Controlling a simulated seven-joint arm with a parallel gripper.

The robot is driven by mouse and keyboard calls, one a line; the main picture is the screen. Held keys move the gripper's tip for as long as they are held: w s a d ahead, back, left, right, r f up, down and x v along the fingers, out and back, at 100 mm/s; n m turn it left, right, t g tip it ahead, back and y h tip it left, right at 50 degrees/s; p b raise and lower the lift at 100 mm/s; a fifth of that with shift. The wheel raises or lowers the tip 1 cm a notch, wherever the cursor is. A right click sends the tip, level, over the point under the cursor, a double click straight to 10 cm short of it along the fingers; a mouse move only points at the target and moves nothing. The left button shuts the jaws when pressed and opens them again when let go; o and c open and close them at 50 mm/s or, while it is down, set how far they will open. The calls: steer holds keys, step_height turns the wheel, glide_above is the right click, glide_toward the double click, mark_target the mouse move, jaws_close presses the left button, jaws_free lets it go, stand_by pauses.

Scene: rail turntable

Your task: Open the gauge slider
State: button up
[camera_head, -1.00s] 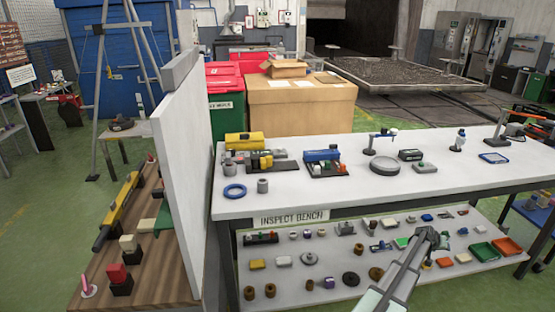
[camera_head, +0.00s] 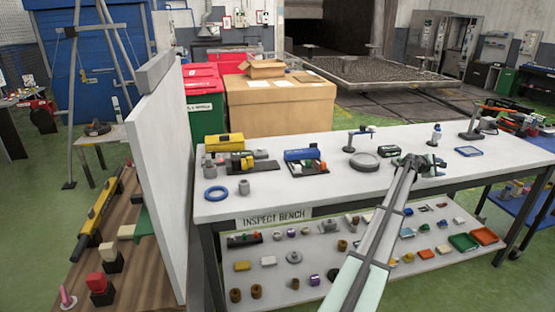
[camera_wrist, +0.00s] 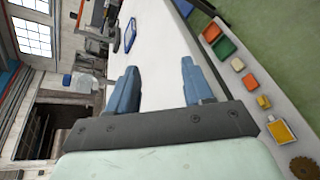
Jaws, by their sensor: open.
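No part is clearly marked as the gauge slider, and I cannot tell which piece it is. On the white inspect bench (camera_head: 300,192) stand a blue device on a dark base (camera_head: 300,154) and a yellow device on a dark base (camera_head: 226,142), both left of my gripper.
A round grey stand (camera_head: 364,161) and a blue-rimmed tray (camera_head: 468,151) are on the bench near my gripper; a blue ring (camera_head: 215,193) lies at its left. The lower shelf (camera_head: 330,262) holds many small parts. A white panel (camera_head: 160,180) stands left of the bench.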

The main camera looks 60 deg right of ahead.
steer(key=shift+t, duration=0.4)
steer(key=w+r, duration=0.1)
steer(key=w, duration=0.9)
steer(key=w+a+r, duration=0.1)
steer(key=w, duration=0.4)
steer(key=shift+w+r, duration=0.2)
steer(key=shift+r, duration=0.15)
steer(key=shift+m, duration=0.5)
steer(key=w+a, duration=0.1)
steer(key=w, duration=0.3)
steer(key=w+a+r, duration=0.1)
steer(key=w, duration=0.4)
steer(key=w+a, duration=0.1)
steer(key=w, duration=0.3)
steer(key=shift+w+a+r, duration=0.15)
steer(key=shift+a, duration=0.05)
steer(key=w+a+r+t, duration=0.1)
steer(key=w+a, duration=0.4)
steer(key=w, duration=0.8)
steer(key=m+t+y, duration=0.4)
steer(key=m+y, duration=0.5)
steer(key=m, duration=1.7)
glide_toward(250, 157)
steer(key=x, duration=1)
steer(key=shift+a+f, duration=0.15)
steer(key=shift+f, duration=0.15)
steer(key=shift+c, duration=0.2)
jaws_close()
